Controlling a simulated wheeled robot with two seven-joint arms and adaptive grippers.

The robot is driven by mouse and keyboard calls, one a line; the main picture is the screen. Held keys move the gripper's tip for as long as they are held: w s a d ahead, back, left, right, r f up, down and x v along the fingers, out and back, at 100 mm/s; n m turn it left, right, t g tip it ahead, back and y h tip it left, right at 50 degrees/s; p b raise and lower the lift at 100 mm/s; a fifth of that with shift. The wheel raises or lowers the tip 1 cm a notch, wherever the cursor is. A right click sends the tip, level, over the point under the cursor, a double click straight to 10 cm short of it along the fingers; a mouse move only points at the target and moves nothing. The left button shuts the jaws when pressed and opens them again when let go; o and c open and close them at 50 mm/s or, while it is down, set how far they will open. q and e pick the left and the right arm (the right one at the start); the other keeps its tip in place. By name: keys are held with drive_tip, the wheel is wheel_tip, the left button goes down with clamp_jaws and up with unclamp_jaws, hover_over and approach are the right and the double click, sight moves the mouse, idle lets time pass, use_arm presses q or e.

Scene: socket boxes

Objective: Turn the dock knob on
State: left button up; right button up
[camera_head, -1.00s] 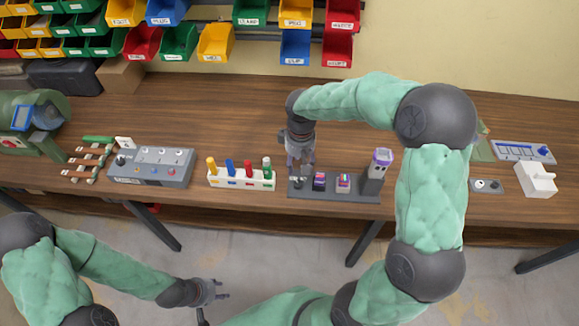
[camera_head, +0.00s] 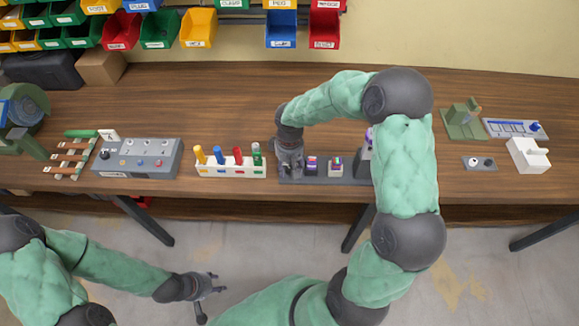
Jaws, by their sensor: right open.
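The dock is a long grey base (camera_head: 350,181) near the front edge of the table. My left gripper (camera_head: 217,284) is empty, fingers apart, low in front of the table.
A white rack with coloured pegs (camera_head: 230,170) stands just left of the dock. A grey control box (camera_head: 140,160) is further left. A small grey switch plate (camera_head: 478,163), a white block (camera_head: 528,155) and a green fixture (camera_head: 463,122) lie to the right. My right arm crosses above the table.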

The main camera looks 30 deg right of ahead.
clamp_jaws()
idle(0.4)
drive_tip(key=m+b, duration=0.1)
drive_tip(key=m, duration=0.4)
drive_tip(key=shift+m+b, duration=0.4)
drive_tip(key=m+b, duration=0.1)
drive_tip(key=m, duration=0.4)
drive_tip(key=shift+m, duration=0.7)
